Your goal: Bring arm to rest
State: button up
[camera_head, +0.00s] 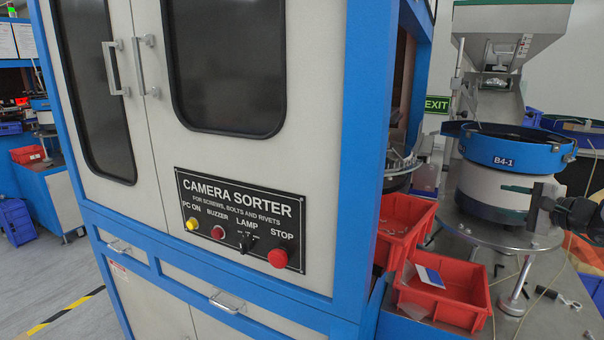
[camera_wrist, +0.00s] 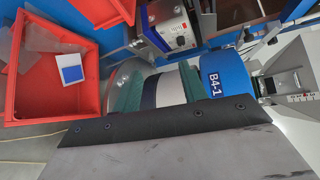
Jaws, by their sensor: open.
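My gripper (camera_head: 568,210) is a dark shape at the right edge of the head view, in front of the bowl feeder's white base. It looks open and empty, and nothing shows between its fingers. The rest of my arm is mostly outside the picture. In the wrist view, a large grey surface with a black bolted edge fills the bottom, close to the camera; I cannot tell what it belongs to. The blue bowl feeder marked B4-1 (camera_head: 512,150) stands beyond the gripper; it also shows sideways in the wrist view (camera_wrist: 222,80).
The blue and white camera sorter cabinet (camera_head: 320,200) fills the left and middle. Red bins (camera_head: 440,296) stand beside it; one also shows in the wrist view (camera_wrist: 85,103), with a white and blue card (camera_wrist: 70,70). A hopper (camera_head: 512,25) rises behind the bowl.

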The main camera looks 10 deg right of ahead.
jog(key=s+a+f+n+g+y, duration=0.2)
jog(key=s+a+n+g, duration=0.3)
jog(key=a, duration=0.7)
jog(key=s+a+f+n+g+y, duration=0.2)
jog(key=s+a+g, duration=0.45)
jog(key=a, duration=0.55)
jog(key=s+a+r+n+g+h, duration=0.1)
jog(key=s+a+n+h, duration=0.2)
jog(key=s+a+n, duration=0.2)
jog(key=s+a+r+n+g+h, duration=0.1)
jog(key=s+a+n+h, duration=0.3)
jog(key=s, duration=0.6)
jog(key=shift+s+a+r+n, duration=0.4)
jog(key=shift+a+r+n, duration=0.3)
jog(key=shift+a+n, duration=0.2)
jog(key=shift+g, duration=0.25)
jog(key=shift+c, duration=0.7)
jog(key=shift+d, duration=0.15)
